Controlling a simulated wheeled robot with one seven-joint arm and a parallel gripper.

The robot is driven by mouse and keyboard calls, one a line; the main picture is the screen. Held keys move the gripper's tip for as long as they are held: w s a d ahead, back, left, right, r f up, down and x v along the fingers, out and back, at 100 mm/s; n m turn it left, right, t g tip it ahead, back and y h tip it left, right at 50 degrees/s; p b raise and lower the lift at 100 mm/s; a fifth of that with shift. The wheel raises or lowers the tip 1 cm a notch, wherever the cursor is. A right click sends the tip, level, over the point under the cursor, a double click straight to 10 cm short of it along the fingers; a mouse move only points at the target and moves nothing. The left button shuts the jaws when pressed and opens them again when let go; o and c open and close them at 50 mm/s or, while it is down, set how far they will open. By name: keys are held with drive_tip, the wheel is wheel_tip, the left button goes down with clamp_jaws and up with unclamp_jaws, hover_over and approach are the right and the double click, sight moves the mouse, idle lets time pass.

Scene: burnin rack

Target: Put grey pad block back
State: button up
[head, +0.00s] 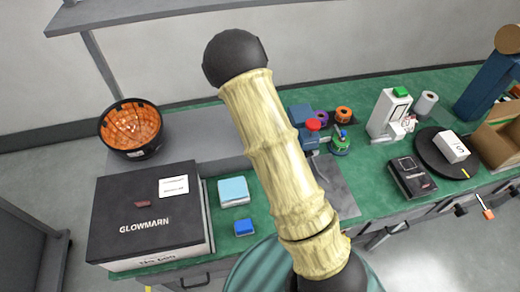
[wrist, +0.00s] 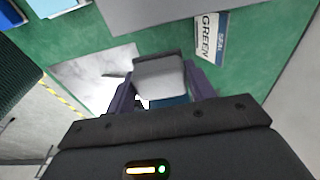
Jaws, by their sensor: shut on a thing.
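A grey block (wrist: 160,76) sits between the two dark fingers of my gripper (wrist: 162,92) in the wrist view. My gripper is shut on it. A dark edge shows along the block's far side and a dark blue part shows just nearer than it. Green bench top and a pale grey sheet (wrist: 88,76) lie beyond the block; I cannot tell its height over them. In the head view my arm crosses the middle of the picture, and I cannot make out my gripper or the held block there.
A black GLOWMARN box (head: 145,215) and an orange-lined bowl (head: 131,128) are at left. A light blue block (head: 233,190) and a small blue block (head: 243,227) lie beside the box. At right are a black device (head: 411,177) and a round black plate (head: 431,158).

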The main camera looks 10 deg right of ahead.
wheel_tip(320, 180, down, 10)
drive_tip(key=shift+w+f+p, duration=0.1)
drive_tip(key=shift+f+p, duration=0.15)
drive_tip(key=shift+p, duration=0.45)
drive_tip(key=shift+d+f, duration=0.1)
drive_tip(key=shift+f, duration=0.15)
wheel_tip(320, 180, down, 2)
drive_tip(key=shift+p, duration=0.4)
drive_tip(key=shift+f, duration=0.85)
drive_tip(key=o, duration=1)
drive_tip(key=shift+r, duration=0.1)
drive_tip(key=shift+o, duration=0.2)
drive_tip(key=shift+r, duration=0.1)
